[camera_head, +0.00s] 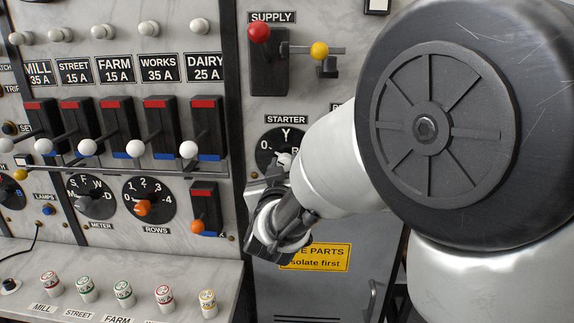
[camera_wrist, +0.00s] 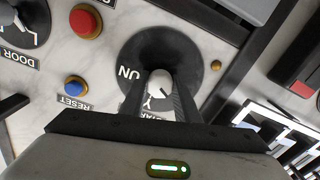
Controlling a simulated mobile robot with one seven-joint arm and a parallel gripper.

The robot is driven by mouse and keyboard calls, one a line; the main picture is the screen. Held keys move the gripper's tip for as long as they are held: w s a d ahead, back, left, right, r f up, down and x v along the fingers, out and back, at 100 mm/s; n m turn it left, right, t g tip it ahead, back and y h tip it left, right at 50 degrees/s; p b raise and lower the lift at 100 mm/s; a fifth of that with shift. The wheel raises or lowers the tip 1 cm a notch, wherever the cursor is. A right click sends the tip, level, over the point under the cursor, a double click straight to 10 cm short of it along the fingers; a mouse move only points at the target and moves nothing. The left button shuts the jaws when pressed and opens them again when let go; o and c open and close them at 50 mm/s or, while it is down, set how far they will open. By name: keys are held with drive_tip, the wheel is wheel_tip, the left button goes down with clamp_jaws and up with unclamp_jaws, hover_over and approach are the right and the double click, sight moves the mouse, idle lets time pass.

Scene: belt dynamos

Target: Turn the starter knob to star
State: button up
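The starter knob is a small light grey knob on a black round dial (camera_head: 272,140), on the panel under the STARTER label. The dial reads 0 at left, Y at top and R at right; my gripper and arm hide its lower right part. In the wrist view, the starter knob (camera_wrist: 159,84) sits between the two dark fingers, with no clear gap on either side. There RUN is at left and Y STAR below. A dark line near the knob's lower edge slants down to the right. My gripper (camera_wrist: 160,80) is shut on the knob.
A red-knobbed supply lever (camera_head: 259,32) and a yellow knob (camera_head: 319,50) are above the starter. Fuse levers (camera_head: 188,149) and a rows dial (camera_head: 150,203) are at left. The wrist view shows a red button (camera_wrist: 86,21) and a blue reset button (camera_wrist: 75,88) nearby.

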drive_tip(key=shift+f+m+b, duration=0.15)
drive_tip(key=shift+m+b, duration=0.25)
drive_tip(key=shift+b, duration=0.25)
drive_tip(key=m+b, duration=0.2)
drive_tip(key=shift+f+b, duration=0.1)
drive_tip(key=shift+b, duration=0.25)
drive_tip(key=m+b, duration=0.2)
drive_tip(key=b, duration=0.1)
drive_tip(key=shift+m, duration=0.3)
drive_tip(key=m+b, duration=0.4)
drive_tip(key=shift+r+m+b, duration=0.2)
drive_tip(key=shift+m+b, duration=0.7)
drive_tip(key=shift+m, duration=0.2)
drive_tip(key=o, duration=1.1)
drive_tip(key=shift+c, duration=0.2)
